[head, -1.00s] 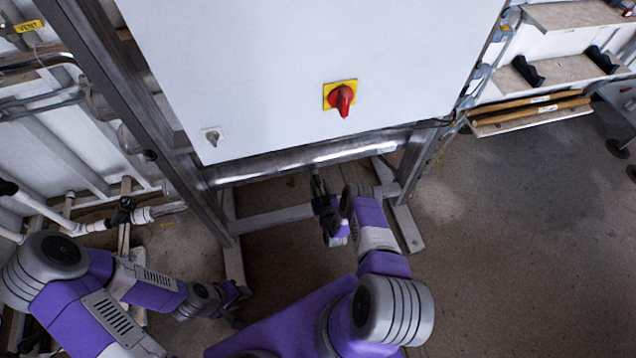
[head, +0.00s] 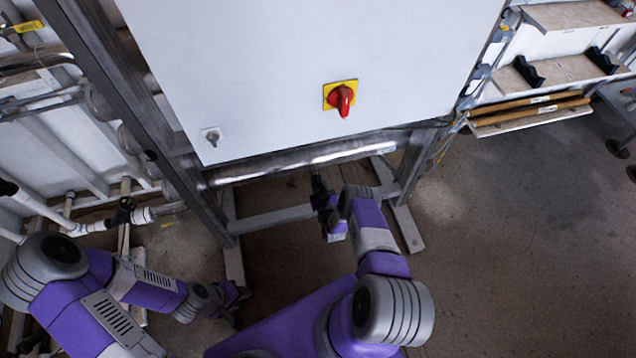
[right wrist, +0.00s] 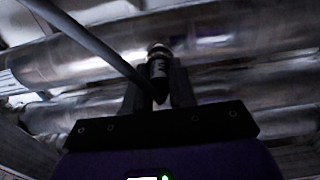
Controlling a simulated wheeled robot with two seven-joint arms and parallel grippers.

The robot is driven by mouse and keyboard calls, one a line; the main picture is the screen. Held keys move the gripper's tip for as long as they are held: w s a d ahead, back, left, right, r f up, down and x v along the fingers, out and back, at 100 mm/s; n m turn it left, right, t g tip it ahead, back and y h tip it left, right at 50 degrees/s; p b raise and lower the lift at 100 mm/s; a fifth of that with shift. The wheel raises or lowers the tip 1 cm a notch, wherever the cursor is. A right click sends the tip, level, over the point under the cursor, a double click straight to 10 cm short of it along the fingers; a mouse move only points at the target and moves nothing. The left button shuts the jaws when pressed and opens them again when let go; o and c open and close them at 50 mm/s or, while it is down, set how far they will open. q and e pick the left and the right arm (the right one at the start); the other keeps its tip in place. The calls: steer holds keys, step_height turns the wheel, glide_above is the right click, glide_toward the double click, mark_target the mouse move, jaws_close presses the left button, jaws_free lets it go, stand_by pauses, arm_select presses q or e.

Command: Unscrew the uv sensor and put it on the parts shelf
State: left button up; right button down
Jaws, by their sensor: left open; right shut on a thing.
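The uv sensor (right wrist: 157,66) is a dark cylinder with a metal collar at its upper end. In the right wrist view it stands against the underside of a shiny steel tube, between the fingers of my right gripper (right wrist: 158,80). The gripper is shut on it from below. Whether its thread is still engaged cannot be seen. In the head view my right gripper (head: 318,188) is just below the steel tube (head: 300,162) under the white cabinet, and the sensor is hard to make out. My left gripper (head: 236,297) hangs open and low at the left, away from the sensor.
A white cabinet (head: 250,70) with a red rotary switch (head: 342,98) overhangs the tube. Steel frame legs (head: 410,180) stand on both sides. Wooden shelves (head: 560,72) are on the wall at upper right. A dark cable (right wrist: 90,45) crosses close to the sensor. The right floor is clear.

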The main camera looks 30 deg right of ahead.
mark_target(319, 185)
steer(key=shift+s, duration=0.2)
steer(key=shift+p+v, duration=0.7)
steer(key=shift+v, duration=0.45)
steer(key=shift+s, duration=0.2)
steer(key=shift+p+v, duration=0.65)
steer(key=shift+v, duration=0.5)
steer(key=shift+p+v, duration=0.8)
steer(key=shift+v, duration=1.5)
